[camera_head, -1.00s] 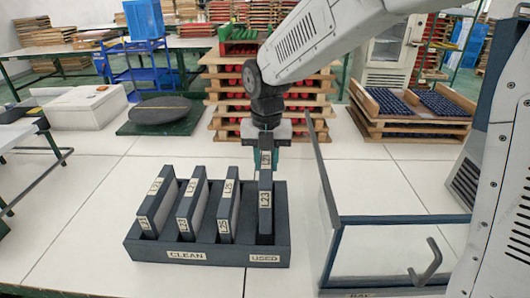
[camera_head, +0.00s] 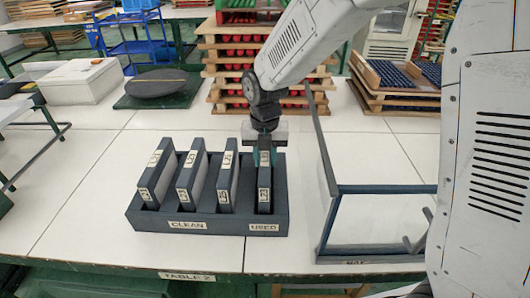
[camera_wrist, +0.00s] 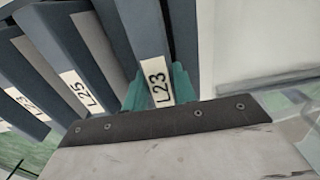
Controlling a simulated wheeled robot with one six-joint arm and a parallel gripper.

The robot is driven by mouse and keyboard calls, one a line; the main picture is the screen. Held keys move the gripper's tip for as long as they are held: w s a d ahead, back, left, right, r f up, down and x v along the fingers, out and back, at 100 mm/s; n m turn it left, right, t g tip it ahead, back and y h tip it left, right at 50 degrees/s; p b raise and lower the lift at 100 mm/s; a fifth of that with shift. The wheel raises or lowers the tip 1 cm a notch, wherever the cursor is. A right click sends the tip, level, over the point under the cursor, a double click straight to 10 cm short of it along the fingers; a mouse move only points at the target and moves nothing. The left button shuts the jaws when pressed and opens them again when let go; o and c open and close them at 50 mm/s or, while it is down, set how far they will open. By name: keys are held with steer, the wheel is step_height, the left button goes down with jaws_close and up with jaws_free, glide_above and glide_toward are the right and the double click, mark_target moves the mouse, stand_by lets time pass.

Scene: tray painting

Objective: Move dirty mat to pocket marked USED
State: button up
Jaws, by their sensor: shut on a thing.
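My gripper (camera_head: 264,151) is above that pocket, shut on the mat's upper end. In the wrist view the teal fingers (camera_wrist: 158,88) lie on both sides of the mat's labelled edge (camera_wrist: 143,40). The mat's lower part is hidden inside the rack, so I cannot tell whether it touches the bottom.
Three labelled mats stand in the CLEAN side, the nearest one (camera_head: 226,182) close to the left of my gripper. A frame with clear panels (camera_head: 375,190) stands just right of the rack. The white tabletop (camera_head: 85,215) left of the rack is clear.

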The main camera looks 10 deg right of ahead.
steer(key=shift+f, duration=0.55)
stand_by(0.5)
steer(key=o, duration=0.9)
steer(key=shift+r, duration=7.4)
